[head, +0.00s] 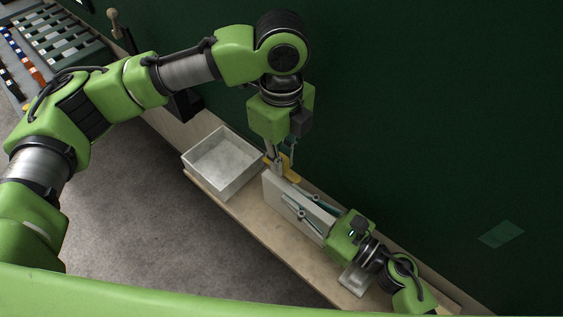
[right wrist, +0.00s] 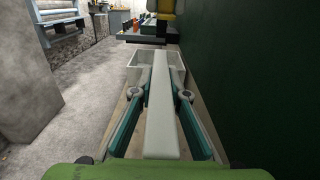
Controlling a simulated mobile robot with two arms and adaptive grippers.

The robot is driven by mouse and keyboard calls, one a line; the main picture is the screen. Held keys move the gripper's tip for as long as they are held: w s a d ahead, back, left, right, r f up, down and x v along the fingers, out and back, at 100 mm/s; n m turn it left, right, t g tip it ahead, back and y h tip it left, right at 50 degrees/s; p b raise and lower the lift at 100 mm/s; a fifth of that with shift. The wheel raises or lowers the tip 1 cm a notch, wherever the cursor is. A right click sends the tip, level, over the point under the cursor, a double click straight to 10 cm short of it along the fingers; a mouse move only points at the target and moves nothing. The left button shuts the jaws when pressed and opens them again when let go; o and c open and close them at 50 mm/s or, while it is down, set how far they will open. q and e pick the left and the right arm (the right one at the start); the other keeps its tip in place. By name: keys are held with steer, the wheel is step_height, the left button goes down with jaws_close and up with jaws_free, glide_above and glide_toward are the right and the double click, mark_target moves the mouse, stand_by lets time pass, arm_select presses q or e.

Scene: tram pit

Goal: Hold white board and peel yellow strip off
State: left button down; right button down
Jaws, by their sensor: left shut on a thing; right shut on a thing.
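The white board (head: 276,191) stands on edge on the bench, a long pale slab. My right gripper (head: 296,207) comes from the lower right and is shut on the board. In the right wrist view the board (right wrist: 162,120) runs forward between the two teal fingers. My left gripper (head: 279,166) reaches down at the far end of the board. It is shut on the yellow strip (head: 291,178), of which only small parts show. Yellow also shows at the top of the right wrist view (right wrist: 162,29). Whether the strip still touches the board is hidden.
An open white bin (head: 205,184) stands on the bench just left of the board's far end. The narrow wooden bench (head: 262,224) runs along a dark green wall (head: 420,130). A grey floor lies to the left. A small pale object (head: 355,281) lies beneath my right arm.

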mark_target(333, 226)
arm_select(q)
steer(key=shift+r, duration=2.05)
arm_select(e)
steer(key=c, duration=1.9)
jaws_free()
steer(key=v, duration=1.2)
